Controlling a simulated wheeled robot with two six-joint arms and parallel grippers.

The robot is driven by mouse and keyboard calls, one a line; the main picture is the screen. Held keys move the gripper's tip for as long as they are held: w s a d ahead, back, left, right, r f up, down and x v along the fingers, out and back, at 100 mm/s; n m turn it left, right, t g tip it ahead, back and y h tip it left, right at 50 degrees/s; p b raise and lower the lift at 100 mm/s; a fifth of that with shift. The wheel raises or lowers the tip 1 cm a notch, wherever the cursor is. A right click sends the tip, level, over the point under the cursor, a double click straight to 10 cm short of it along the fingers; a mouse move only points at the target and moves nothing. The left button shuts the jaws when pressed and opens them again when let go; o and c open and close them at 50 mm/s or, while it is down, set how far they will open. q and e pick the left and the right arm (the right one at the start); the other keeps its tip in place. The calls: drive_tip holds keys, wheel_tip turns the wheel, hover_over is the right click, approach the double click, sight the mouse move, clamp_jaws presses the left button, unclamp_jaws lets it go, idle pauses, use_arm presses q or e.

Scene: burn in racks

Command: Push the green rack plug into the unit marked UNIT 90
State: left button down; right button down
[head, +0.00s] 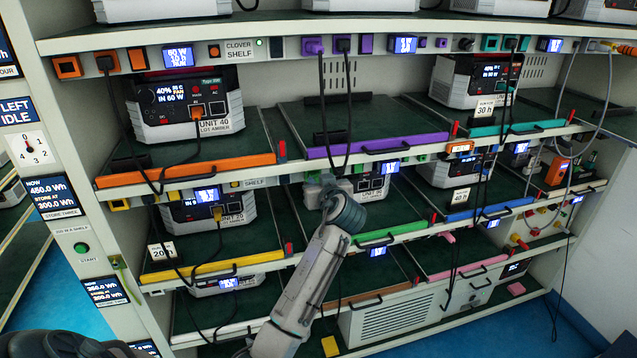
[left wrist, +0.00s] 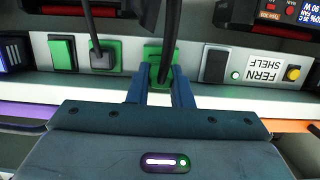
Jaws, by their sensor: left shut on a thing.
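My left gripper (head: 326,184) reaches to the rail of the middle shelf in the head view. In the left wrist view its two blue fingers (left wrist: 162,88) are shut on the green plug (left wrist: 157,52), which has a black cable. The plug is at the rail marked FERN SHELF; I cannot tell whether it is seated there. A white and dark unit (head: 372,184) stands behind my gripper on the green-edged shelf, partly hidden. No UNIT 90 mark is readable. A unit's dark front (left wrist: 289,12) also shows at the top right of the left wrist view. My right gripper is not in view.
A green block (left wrist: 62,53) and a green socket with a black plug (left wrist: 104,56) are on the rail beside the held plug. Black cables (head: 346,120) hang in front of the purple-edged shelf (head: 375,147) above. UNIT 40 (head: 185,108) stands at upper left.

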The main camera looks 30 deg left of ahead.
use_arm(q)
drive_tip(key=shift+s+d, duration=0.45)
drive_tip(key=shift+d, duration=0.05)
idle(0.8)
drive_tip(key=shift+v, duration=0.9)
drive_tip(key=shift+f, duration=0.2)
